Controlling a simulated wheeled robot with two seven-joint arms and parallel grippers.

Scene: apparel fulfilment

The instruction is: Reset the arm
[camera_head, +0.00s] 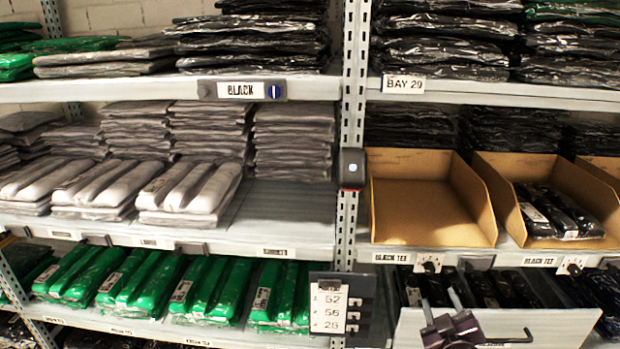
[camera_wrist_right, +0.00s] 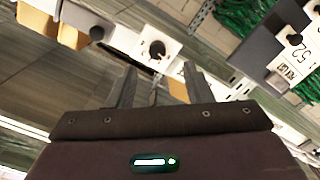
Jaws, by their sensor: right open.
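My right gripper (camera_head: 440,301) is at the lower right of the head view, in front of a white-fronted bin (camera_head: 563,326) on the lower shelf. Its two fingers are apart, and nothing shows between them. In the right wrist view my right gripper (camera_wrist_right: 158,84) shows two dark fingers spread, with the shelf front and a white tag with a black knob (camera_wrist_right: 155,50) beyond. I cannot tell whether the gripper touches the bin. My left gripper is not in view.
An empty cardboard bin (camera_head: 420,212) stands on the middle shelf, beside a bin holding black packages (camera_head: 558,210). Grey folded garments (camera_head: 190,188) and green packages (camera_head: 85,272) fill the left shelves. A metal upright (camera_head: 348,225) and a number sign (camera_head: 329,307) stand left of my gripper.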

